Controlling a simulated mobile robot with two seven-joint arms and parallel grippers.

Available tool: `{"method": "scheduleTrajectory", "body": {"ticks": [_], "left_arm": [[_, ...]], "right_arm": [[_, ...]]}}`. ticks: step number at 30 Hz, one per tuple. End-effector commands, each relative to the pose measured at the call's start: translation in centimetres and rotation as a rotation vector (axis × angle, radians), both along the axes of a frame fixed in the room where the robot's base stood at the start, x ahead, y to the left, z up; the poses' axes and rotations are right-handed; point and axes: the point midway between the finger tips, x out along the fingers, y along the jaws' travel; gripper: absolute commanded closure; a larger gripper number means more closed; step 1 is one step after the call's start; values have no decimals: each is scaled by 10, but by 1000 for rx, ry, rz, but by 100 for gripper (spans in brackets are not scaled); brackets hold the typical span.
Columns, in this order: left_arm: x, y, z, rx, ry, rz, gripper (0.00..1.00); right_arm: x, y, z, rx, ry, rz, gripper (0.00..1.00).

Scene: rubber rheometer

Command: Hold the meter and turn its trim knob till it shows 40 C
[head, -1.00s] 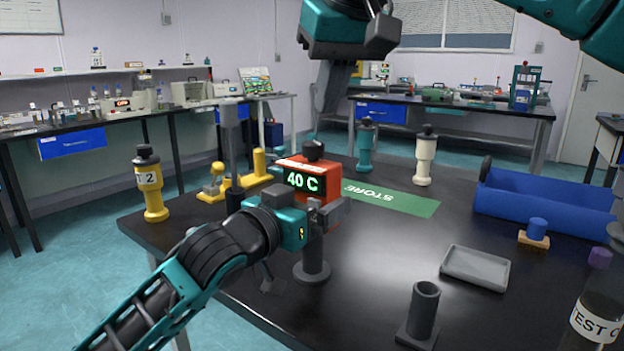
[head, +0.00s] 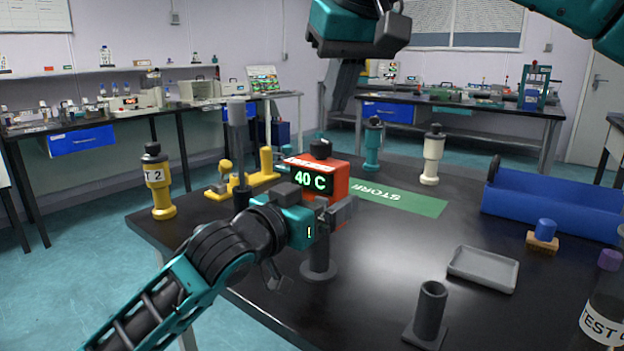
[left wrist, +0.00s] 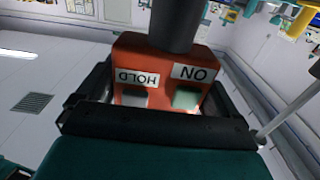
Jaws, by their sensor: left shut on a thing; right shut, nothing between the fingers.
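The red meter (head: 340,186) stands upright on the black table with its green display (head: 313,180) reading 40 C. Its black trim knob (head: 320,150) is on top, with nothing touching it. My left gripper (head: 325,215) is shut on the meter's lower part. In the left wrist view the red body (left wrist: 160,62) sits between the fingers, with upside-down HOLD and ON labels beside a grey and a green button. A dark post with a round base (head: 318,266) shows below the meter. My right gripper (head: 395,35) is shut and empty, above and behind the meter, apart from it.
A green STORE mat (head: 405,202) lies behind the meter. A blue bin (head: 550,205), grey tray (head: 483,270) and grey tube holder (head: 430,312) are to the right. Yellow fixtures and a yellow bottle (head: 160,185) stand to the left. The table's middle right is clear.

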Motion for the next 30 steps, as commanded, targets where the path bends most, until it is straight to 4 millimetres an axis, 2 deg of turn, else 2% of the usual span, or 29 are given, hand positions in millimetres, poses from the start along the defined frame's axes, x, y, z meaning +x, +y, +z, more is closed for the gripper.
{"method": "scheduleTrajectory", "body": {"ticks": [11,12,13,23,26,30], "left_arm": [[0,0,-1,1,2,1,44],[0,0,-1,1,2,1,3],[0,0,-1,1,2,1,1],[-3,3,-1,0,1,1,0],[-11,10,-1,1,2,2,0],[-31,23,-2,1,2,1,0]], "right_arm": [[0,0,0,0,0,0,100],[0,0,0,0,0,0,100],[0,0,0,0,0,0,100],[0,0,0,0,0,0,100],[0,0,0,0,0,0,100],[0,0,0,0,0,0,100]]}}
